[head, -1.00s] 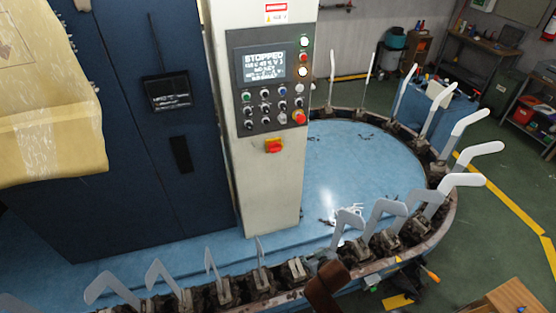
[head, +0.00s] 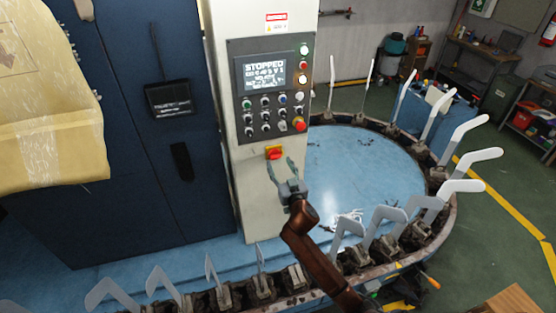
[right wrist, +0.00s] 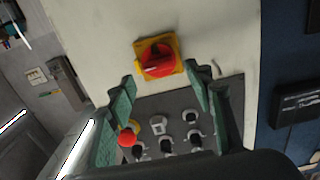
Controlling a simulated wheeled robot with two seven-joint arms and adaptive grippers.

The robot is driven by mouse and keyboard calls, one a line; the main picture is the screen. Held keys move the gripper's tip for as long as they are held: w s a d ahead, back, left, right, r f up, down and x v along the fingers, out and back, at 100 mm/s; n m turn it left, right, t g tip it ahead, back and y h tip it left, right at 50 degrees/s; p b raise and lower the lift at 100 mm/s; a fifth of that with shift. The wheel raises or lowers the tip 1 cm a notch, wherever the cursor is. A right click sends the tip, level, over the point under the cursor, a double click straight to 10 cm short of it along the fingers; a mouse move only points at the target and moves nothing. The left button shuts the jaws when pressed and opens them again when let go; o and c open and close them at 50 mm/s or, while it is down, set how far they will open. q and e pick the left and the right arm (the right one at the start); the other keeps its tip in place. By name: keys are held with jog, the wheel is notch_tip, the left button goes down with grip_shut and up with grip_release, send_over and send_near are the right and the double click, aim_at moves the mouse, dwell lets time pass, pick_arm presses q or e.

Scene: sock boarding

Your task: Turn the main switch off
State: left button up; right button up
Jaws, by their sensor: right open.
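The main switch (head: 274,153) is a red rotary knob on a yellow plate, on the pale column below the control panel. It also shows in the right wrist view (right wrist: 158,62), where the knob's ridge lies roughly across the picture, slightly tilted. My right gripper (head: 281,169) is open and empty, just below the switch in the head view. In the right wrist view its two green fingers (right wrist: 162,88) stand apart, with the switch seen beyond and between their tips. I cannot tell the exact gap to the knob. My left gripper is not in view.
The control panel (head: 270,85) has a screen reading STOPPED, several buttons and a red emergency button (head: 299,125) close above the switch. Upright pale sock forms (head: 385,218) ring the blue round table (head: 370,165). A dark blue cabinet (head: 140,130) stands left of the column.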

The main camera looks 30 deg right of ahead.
aim_at(277, 158)
jog(key=shift+x, duration=1.55)
jog(key=c, duration=1.2)
